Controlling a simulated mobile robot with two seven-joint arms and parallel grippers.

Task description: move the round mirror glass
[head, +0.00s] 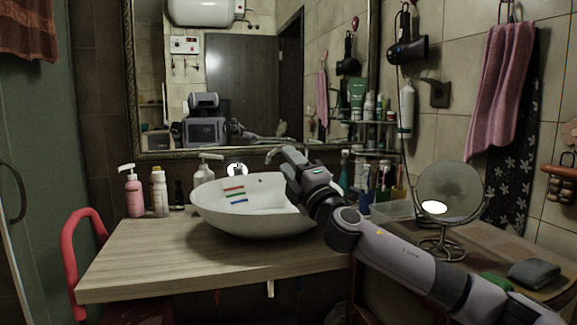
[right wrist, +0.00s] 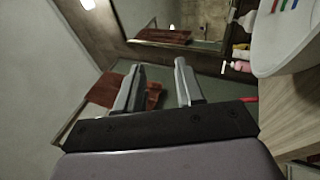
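The round mirror glass (head: 449,192) sits upright in a metal frame on a wire stand (head: 440,245), on the right-hand surface. A bright spot shows low in its glass. My right arm comes in from the lower right and passes in front of the counter, left of the stand. My right gripper (head: 284,156) is above the right rim of the white basin, well to the left of the mirror glass. In the right wrist view my right gripper (right wrist: 159,80) has its two fingers apart with nothing between them. The mirror glass is not in that view. My left gripper is not in view.
The white vessel basin (head: 250,222) stands on a wooden counter (head: 130,258). Pump bottles (head: 133,192) stand at its left. A clear box (head: 392,211) and bottles stand between basin and mirror stand. A grey cloth (head: 533,273) lies at right. The counter's front left is clear.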

